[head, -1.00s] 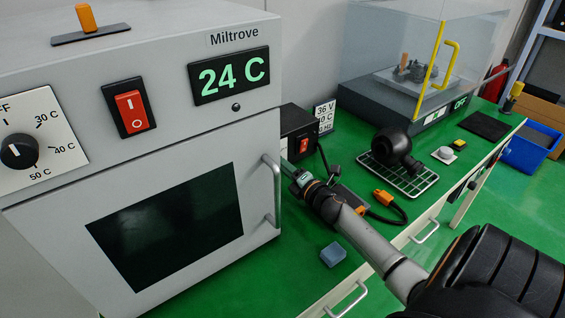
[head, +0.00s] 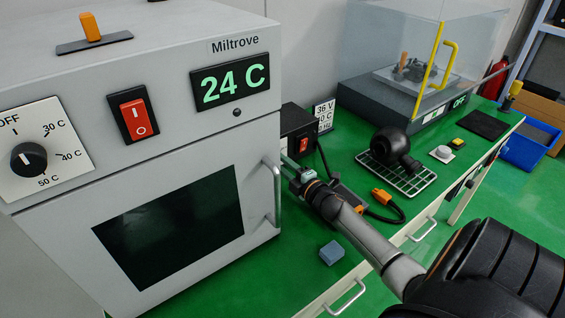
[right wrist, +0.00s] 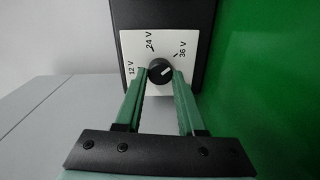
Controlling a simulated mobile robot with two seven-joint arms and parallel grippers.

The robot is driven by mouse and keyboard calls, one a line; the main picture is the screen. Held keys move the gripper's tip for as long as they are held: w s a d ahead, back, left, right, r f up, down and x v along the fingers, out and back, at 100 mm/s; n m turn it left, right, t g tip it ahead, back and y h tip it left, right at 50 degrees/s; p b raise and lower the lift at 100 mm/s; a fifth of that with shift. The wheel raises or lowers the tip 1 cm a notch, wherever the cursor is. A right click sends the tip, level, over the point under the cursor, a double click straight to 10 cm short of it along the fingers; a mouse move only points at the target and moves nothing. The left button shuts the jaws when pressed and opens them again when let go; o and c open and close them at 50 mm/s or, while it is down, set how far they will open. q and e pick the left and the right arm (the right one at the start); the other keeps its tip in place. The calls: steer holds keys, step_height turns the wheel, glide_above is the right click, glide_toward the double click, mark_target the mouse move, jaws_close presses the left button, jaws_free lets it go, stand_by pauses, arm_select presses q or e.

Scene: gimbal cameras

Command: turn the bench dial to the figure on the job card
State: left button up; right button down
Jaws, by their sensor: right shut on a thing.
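The bench dial is a black round knob (right wrist: 160,66) on a white plate (right wrist: 198,62) marked 12 V, 24 V and 36 V. Its pale mark points to the upper right, toward the 36 V side. My right gripper (right wrist: 160,74) is shut on the knob, one green finger on each side. In the head view my right gripper (head: 293,169) reaches the front of a black box (head: 299,122) with a red switch; the knob is hidden there. A white card (head: 324,108) behind the box reads 36 V on top; its lower lines are partly covered. My left gripper is not in view.
A grey Miltrove oven (head: 262,130) reading 24 C stands close left of my right gripper, its handle (head: 275,192) sticking out. A blue block (head: 331,253), an orange plug (head: 382,197) with cable and a wire rack (head: 412,184) lie on the green bench.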

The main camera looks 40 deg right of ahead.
steer(key=c, duration=0.5)
jaws_free()
steer(key=s, duration=0.4)
steer(key=s+a, duration=0.1)
steer(key=s, duration=0.7)
steer(key=shift+s+a+r, duration=0.15)
steer(key=shift+s+r, duration=0.05)
steer(key=shift+s, duration=0.05)
